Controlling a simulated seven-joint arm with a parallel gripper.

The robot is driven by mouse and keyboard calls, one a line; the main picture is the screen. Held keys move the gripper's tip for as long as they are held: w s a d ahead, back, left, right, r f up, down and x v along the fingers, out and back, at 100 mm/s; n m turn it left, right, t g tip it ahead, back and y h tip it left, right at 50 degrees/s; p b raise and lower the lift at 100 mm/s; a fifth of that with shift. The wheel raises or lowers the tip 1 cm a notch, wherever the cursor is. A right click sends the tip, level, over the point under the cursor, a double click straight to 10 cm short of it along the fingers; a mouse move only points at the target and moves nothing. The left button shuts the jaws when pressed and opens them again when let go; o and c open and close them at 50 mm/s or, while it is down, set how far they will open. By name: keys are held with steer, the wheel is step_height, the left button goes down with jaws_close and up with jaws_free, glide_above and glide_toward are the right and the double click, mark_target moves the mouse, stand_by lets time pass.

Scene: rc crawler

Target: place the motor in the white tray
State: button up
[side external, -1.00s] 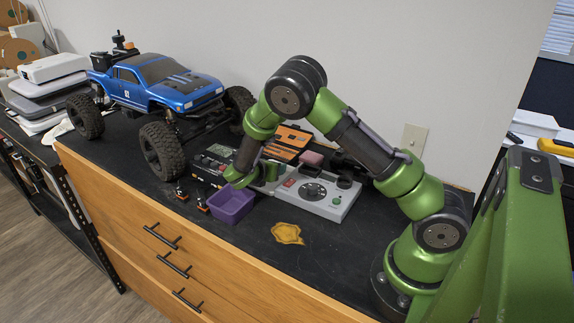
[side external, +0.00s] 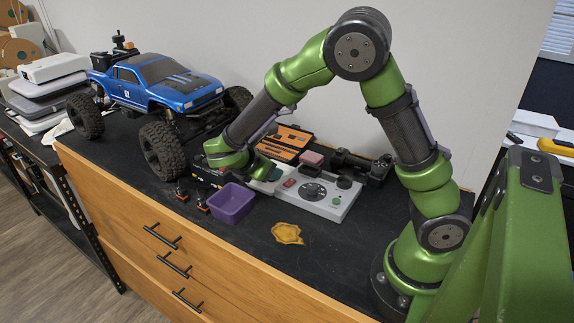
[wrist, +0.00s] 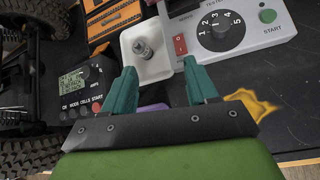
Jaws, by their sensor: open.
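A small silver motor (wrist: 144,49) sits inside the white tray (wrist: 165,72) in the wrist view. It seems clear of my fingers; I cannot tell whether it stands or lies. My gripper (wrist: 160,67) is open, its two teal fingers apart with nothing between them, at the tray's near edge. In the side view my gripper (side external: 260,172) is low over the bench, behind the purple bin. There the tray (side external: 268,187) is mostly hidden by the gripper, and I cannot make out the motor.
A grey tester box (side external: 318,193) with a dial stands right of the tray. A black charger (wrist: 87,88) is at its left. The purple bin (side external: 232,203) and a yellow patch (side external: 287,234) lie in front. An orange tool case (side external: 285,142) is behind; a blue crawler (side external: 160,85) stands left.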

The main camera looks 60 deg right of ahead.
steer(key=s+a+r+m+t+y, duration=0.3)
steer(key=s+r+m+y, duration=0.3)
steer(key=m, duration=0.4)
steer(key=s+a+r+m+t+y, duration=0.3)
steer(key=s+a+r+m+y, duration=0.2)
steer(key=s+r+m, duration=0.3)
steer(key=shift+s+a+m+y, duration=0.4)
steer(key=shift+s+a+m, duration=0.2)
steer(key=shift+s+m, duration=0.4)
steer(key=shift+w, duration=0.1)
